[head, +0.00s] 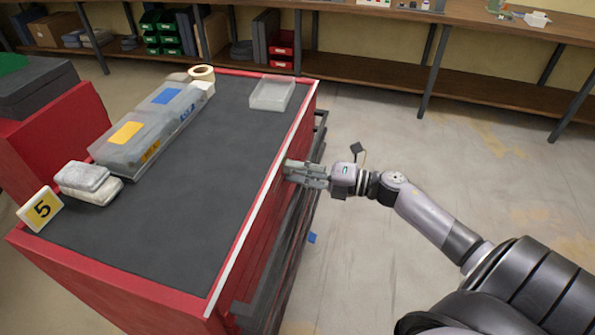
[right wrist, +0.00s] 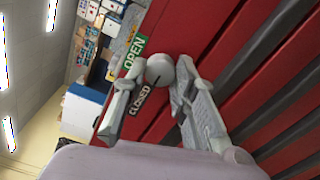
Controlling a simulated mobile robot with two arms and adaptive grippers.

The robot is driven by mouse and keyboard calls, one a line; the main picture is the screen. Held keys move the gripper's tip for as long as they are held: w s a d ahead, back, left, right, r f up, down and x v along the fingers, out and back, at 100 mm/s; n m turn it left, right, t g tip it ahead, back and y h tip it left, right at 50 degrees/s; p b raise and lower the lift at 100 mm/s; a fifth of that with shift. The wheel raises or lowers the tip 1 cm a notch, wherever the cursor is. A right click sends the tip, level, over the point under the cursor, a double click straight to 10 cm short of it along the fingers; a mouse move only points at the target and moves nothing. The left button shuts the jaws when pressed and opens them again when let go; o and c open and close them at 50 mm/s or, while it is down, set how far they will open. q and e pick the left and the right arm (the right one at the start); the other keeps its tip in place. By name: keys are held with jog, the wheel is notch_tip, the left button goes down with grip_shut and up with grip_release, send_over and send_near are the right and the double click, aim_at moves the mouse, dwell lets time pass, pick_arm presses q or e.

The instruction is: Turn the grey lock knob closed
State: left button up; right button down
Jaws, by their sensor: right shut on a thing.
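The grey lock knob (right wrist: 160,70) is on the red cabinet (right wrist: 222,68) and shows in the right wrist view between the fingers of my right gripper (right wrist: 159,76). The gripper is shut on it, one finger on each side. A short dark line marks the knob's face. A green OPEN label (right wrist: 133,53) and a dark CLOSED label (right wrist: 140,100) are beside the knob. In the head view, my right gripper (head: 304,174) is at the cabinet's right side, and the knob is hidden there. My left gripper is out of view.
A dark rail (head: 285,262) runs along the cabinet's side. The floor to the right is mostly clear.

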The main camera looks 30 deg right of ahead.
jog(key=shift+f, duration=0.1)
jog(key=c, duration=1.3)
grip_release()
jog(key=shift+c, duration=0.2)
jog(key=shift+o, duration=0.2)
jog(key=shift+s, duration=0.1)
